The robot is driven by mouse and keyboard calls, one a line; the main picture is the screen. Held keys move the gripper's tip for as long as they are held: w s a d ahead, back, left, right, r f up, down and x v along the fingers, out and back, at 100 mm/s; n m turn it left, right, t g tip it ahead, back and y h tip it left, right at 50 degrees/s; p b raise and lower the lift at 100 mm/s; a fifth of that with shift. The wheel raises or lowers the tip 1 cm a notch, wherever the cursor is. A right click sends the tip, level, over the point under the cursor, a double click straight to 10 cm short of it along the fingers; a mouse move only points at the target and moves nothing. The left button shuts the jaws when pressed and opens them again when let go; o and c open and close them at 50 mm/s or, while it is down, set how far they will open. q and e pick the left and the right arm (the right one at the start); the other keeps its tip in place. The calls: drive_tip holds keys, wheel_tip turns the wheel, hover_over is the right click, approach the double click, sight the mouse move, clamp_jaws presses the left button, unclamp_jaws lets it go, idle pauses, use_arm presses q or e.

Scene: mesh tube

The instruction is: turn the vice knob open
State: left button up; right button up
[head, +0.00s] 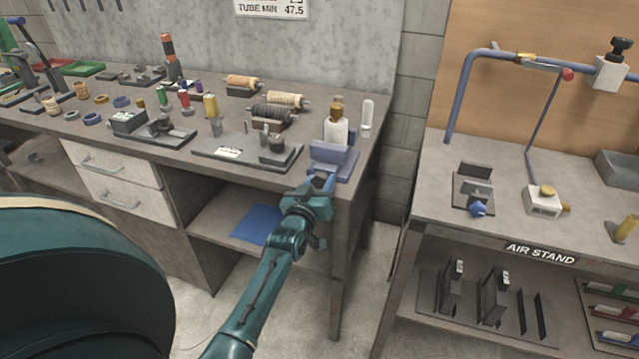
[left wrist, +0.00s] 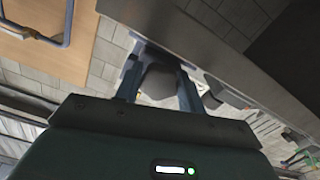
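The blue vice (head: 334,158) sits at the front right corner of the left workbench. My left gripper (head: 320,184) is at its front side, at the bench edge, and hides the knob in the head view. In the left wrist view, a dark grey rounded knob (left wrist: 160,82) lies between the two fingers of my left gripper (left wrist: 160,90). One finger is on each side of it, close to it. Whether the fingers press on the knob cannot be told. My right gripper is not in view.
A bottle (head: 336,130) and a clear tube (head: 367,115) stand behind the vice. A fixture plate (head: 215,152) lies to its left. A cabinet (head: 118,185) is below the bench. The air stand bench (head: 520,228) is at the right, across a floor gap (head: 365,285).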

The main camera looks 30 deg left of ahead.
use_arm(q)
drive_tip(key=o, duration=0.4)
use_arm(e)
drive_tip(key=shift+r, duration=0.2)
use_arm(q)
drive_tip(key=shift+s, duration=0.1)
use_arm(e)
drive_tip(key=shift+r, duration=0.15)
use_arm(q)
drive_tip(key=shift+s+d+p, duration=0.15)
drive_tip(key=shift+s+p, duration=0.2)
drive_tip(key=shift+p, duration=0.1)
drive_tip(key=p+v, duration=0.4)
drive_tip(key=v, duration=0.8)
drive_tip(key=shift+s, duration=0.2)
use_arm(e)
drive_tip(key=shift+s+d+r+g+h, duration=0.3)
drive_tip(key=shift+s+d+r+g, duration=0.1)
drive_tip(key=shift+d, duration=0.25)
use_arm(q)
drive_tip(key=shift+f, duration=0.1)
